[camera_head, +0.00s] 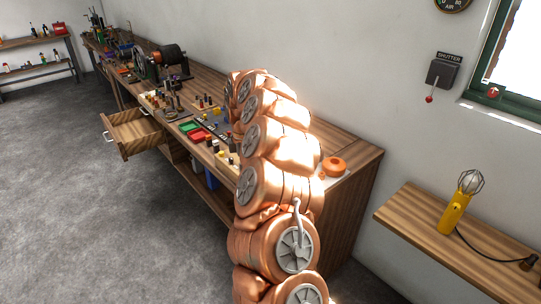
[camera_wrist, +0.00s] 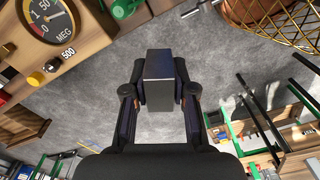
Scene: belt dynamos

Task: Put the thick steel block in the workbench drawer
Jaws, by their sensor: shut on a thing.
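The thick steel block (camera_wrist: 158,66) is a dark grey rectangular block in the wrist view. My gripper (camera_wrist: 159,92) is shut on it, with one black finger on each side. Grey floor shows behind and around the block. The workbench drawer (camera_head: 122,143) is pulled out from the front of the long wooden workbench (camera_head: 348,160) in the head view. The visible part of its inside looks empty. My copper-coloured arm hides part of the bench, and my gripper and the block cannot be made out in the head view.
Red and green trays (camera_head: 190,127) and many small tools crowd the bench top. A dark motor-like machine (camera_head: 171,55) stands farther back. A yellow caged lamp (camera_head: 456,208) stands on the right shelf. A gauge (camera_wrist: 45,25) shows upper left in the wrist view. Floor left of the bench is clear.

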